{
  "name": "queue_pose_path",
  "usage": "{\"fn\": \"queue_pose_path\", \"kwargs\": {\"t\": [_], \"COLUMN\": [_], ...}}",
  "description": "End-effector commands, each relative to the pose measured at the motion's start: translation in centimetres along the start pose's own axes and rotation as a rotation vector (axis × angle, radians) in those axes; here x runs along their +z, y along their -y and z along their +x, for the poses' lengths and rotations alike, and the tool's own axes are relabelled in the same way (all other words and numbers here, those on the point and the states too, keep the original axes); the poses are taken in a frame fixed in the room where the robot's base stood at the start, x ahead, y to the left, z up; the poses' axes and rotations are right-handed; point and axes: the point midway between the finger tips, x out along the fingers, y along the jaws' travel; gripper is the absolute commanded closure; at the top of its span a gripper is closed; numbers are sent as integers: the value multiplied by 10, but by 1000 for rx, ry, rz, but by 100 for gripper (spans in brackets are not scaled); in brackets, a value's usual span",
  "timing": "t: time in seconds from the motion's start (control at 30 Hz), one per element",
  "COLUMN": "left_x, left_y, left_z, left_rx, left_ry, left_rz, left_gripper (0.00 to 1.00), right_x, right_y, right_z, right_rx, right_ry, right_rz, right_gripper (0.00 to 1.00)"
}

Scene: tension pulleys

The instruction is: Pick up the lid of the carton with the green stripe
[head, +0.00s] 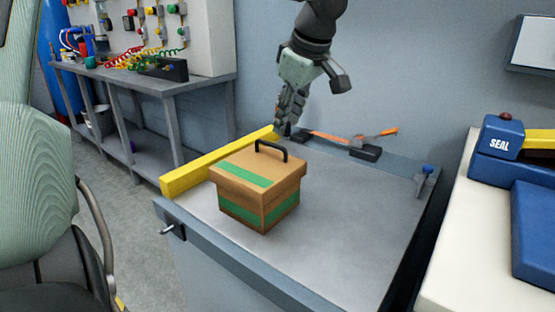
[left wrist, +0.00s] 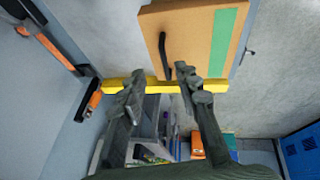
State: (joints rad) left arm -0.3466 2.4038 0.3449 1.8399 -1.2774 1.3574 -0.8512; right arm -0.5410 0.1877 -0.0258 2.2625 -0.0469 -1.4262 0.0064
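The brown carton (head: 275,214) with a green stripe stands upright on the grey table. Its lid (head: 283,168) is on, with a green band and a black arched handle (head: 271,145) on top. In the left wrist view the lid (left wrist: 192,38) shows at the top, with its handle (left wrist: 165,55) beyond the fingertips. My left gripper (head: 284,128) is above and just behind the lid, near the handle. Its two fingers (left wrist: 156,88) are apart with nothing between them in their grip. No contact with the handle is visible. My right gripper is not in view.
A yellow bar (head: 205,167) runs along the table's left edge, close to the carton. An orange-handled tool (head: 330,138) lies at the back. The grey table (head: 345,225) is clear right of the carton. A blue sealing machine (head: 510,145) stands on the right-hand white surface.

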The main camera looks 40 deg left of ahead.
Motion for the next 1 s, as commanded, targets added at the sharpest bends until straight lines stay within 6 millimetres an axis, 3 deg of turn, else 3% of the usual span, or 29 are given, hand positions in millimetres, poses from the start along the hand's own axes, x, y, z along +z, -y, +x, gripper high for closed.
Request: {"fn": "queue_pose_path", "kwargs": {"t": [0.37, 0.53, 0.83, 1.0], "left_x": [0, 0, 0, 0], "left_y": [3, 4, 4, 4], "left_z": [45, 69, 75, 75], "left_rx": [-6, -5, -2, -2], "left_ry": [-4, -4, -3, -3], "left_rz": [3, 1, 1, 1], "left_gripper": [68, 68, 68, 87], "right_x": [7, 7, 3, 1], "right_y": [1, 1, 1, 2], "right_z": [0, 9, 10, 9], "right_rx": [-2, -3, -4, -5], "right_ry": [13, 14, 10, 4], "right_rz": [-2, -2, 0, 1], "right_gripper": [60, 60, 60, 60]}}
